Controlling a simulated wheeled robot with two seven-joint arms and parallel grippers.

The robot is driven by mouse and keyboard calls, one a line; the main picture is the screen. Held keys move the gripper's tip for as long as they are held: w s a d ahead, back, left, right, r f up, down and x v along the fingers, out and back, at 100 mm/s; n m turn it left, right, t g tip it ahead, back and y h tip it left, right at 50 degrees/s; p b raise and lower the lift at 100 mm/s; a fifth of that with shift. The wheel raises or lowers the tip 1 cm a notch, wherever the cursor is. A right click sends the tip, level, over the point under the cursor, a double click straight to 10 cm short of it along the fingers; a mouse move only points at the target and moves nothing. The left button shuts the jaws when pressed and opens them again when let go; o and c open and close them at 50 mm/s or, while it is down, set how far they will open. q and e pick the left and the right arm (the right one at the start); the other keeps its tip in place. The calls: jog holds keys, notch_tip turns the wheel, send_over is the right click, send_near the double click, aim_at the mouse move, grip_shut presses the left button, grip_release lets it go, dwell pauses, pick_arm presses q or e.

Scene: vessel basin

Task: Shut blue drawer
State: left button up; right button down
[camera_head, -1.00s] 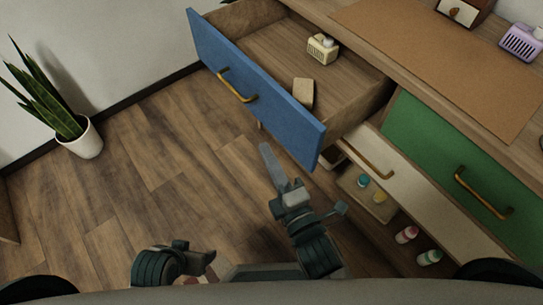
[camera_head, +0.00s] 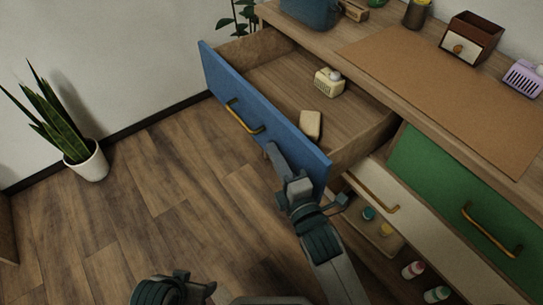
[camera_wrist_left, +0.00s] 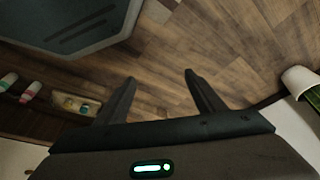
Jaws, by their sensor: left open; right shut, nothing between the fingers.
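The blue drawer (camera_head: 262,125) is pulled out from the wooden cabinet at upper centre, its brass handle (camera_head: 244,118) on the front. A cream basket-like container (camera_head: 328,84) and a tan block (camera_head: 311,125) lie inside it. My right gripper (camera_head: 274,156) is shut and empty, its tip in front of the right part of the drawer's face, close to it; I cannot tell if it touches. My left gripper (camera_head: 205,290) is low at the bottom edge, well away from the drawer. Its two fingers stand apart, open and empty, in the left wrist view (camera_wrist_left: 158,78).
A green drawer (camera_head: 455,185) and a slightly open cream drawer (camera_head: 385,202) sit right of the blue one. A potted plant (camera_head: 85,160) stands at the left wall. The floor (camera_head: 150,225) between is clear.

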aim_at(286, 148)
jog(key=shift+d, duration=0.1)
